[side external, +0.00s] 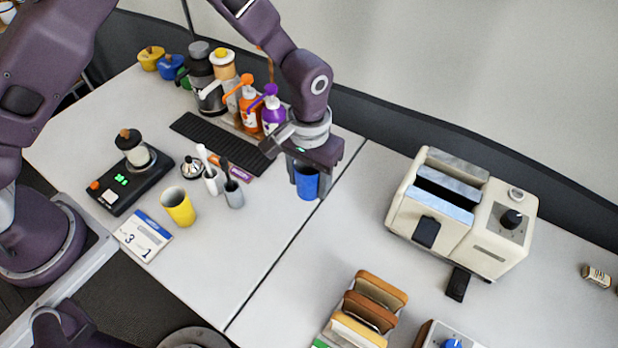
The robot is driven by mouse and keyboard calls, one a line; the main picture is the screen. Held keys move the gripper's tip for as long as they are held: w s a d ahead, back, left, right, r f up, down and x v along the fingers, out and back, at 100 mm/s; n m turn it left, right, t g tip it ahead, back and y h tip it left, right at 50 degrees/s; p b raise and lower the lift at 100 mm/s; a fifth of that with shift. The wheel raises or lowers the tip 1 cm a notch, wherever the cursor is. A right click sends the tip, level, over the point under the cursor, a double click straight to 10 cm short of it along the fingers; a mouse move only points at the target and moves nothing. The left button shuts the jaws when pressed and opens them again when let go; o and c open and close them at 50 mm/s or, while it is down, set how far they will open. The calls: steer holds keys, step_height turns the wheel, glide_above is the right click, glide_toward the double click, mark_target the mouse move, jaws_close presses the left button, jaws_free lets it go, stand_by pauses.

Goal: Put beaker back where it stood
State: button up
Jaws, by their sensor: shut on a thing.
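A blue beaker (307,187) is in my gripper (306,172), near the seam between the two table tops. My gripper points down, with its fingers shut on the beaker's sides near the rim. I cannot tell whether the beaker's base touches the table. A yellow cup (178,207) stands upright at the left, apart from my gripper.
Orange (250,112) and purple (272,114) pump bottles stand close behind my gripper. A grey cup (233,194) with a utensil, a black scale (130,180) and a calendar card (143,236) are left. A toaster (440,228) is right. The table's middle front is clear.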

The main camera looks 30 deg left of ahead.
stand_by(0.6)
step_height(320, 180, up, 11)
steer(key=s+a, duration=0.3)
steer(key=a, duration=1.8)
steer(key=s+a, duration=1.2)
steer(key=s, duration=0.1)
steer(key=f, duration=2)
steer(key=shift+d+f, duration=0.25)
steer(key=shift+f, duration=0.1)
